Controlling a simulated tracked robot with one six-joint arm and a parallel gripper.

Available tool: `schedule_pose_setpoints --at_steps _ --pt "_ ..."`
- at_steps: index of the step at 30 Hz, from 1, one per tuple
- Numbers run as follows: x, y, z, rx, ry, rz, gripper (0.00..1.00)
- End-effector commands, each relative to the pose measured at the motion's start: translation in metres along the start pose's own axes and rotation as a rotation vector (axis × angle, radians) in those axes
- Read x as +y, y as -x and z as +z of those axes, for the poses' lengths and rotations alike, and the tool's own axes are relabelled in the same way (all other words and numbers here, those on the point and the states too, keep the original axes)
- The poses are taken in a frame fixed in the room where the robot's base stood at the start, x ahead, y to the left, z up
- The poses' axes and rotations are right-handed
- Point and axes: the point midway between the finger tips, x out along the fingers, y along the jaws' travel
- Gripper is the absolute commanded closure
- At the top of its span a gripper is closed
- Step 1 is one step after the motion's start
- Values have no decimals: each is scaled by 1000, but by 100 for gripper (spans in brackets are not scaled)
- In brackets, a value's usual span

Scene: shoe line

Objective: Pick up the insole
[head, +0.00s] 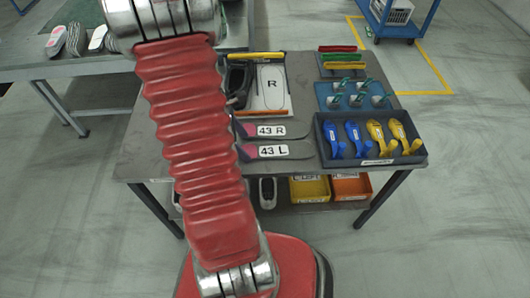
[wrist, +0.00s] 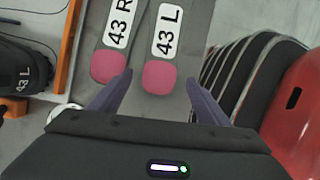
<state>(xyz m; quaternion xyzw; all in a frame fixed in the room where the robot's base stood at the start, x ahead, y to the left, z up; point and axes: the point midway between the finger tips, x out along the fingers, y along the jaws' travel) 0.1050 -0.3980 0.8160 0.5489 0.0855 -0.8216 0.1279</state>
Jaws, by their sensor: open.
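Two flat grey insoles with pink patches and white labels lie side by side on the grey table. The 43 R insole (head: 297,131) is the farther one in the head view, and the 43 L insole (head: 303,149) is nearer. Their left ends are partly behind my arm. In the wrist view the pink end of the 43 L insole (wrist: 158,77) shows between the fingertips of my gripper (wrist: 159,76), which is open. The 43 R insole (wrist: 108,66) lies just left, near the left fingertip. Contact or height above the table cannot be told. The head view does not show my gripper.
A dark tray (head: 420,157) with blue and yellow shoe-shaped pieces stands right of the insoles. A blue rack (head: 330,100) and a frame marked R (head: 290,98) are behind. A black 43 L shoe (wrist: 22,70) is left in the wrist view.

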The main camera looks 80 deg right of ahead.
Motion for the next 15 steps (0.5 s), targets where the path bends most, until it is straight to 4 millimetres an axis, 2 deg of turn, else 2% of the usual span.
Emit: schedule_pose_setpoints --at_steps 6,15 --pt "0 -26 0 -1 -1 -3 30" --pt "0 -32 1 0 -1 0 30"
